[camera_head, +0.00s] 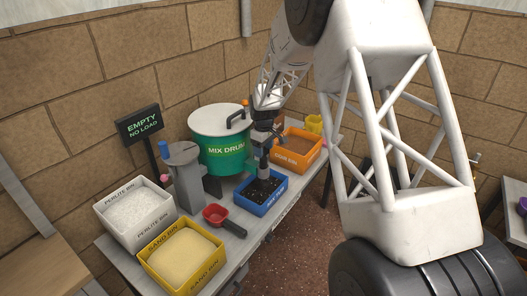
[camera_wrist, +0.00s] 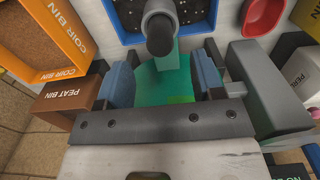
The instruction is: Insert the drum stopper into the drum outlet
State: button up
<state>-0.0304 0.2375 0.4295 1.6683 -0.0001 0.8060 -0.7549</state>
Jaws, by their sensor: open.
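The mix drum (camera_head: 222,155) is a teal drum with a white lid, standing at the back of the bench. My gripper (camera_head: 264,150) is beside its right side, above the blue bin. In the wrist view my gripper (camera_wrist: 163,80) is open, with blue pads either side of a teal surface. A dark round-ended cylinder (camera_wrist: 160,36) stands just beyond the fingers, in front of the blue bin; I cannot tell whether it is the drum stopper or the drum outlet. No contact with the fingers is clear. The arm hides part of the drum's side in the head view.
A blue bin (camera_head: 262,207) of dark soil, an orange coir bin (camera_head: 305,158), white perlite bin (camera_head: 140,236) and yellow sand bin (camera_head: 185,275) stand on the bench. A red scoop (camera_head: 214,214) and grey stand (camera_head: 186,180) are left. A brown peat bin shows in the wrist view (camera_wrist: 68,97).

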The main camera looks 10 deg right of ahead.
jog(key=shift+r, duration=0.55)
jog(key=shift+r, duration=0.1)
notch_tip(320, 180, up, 8)
dwell(0.7)
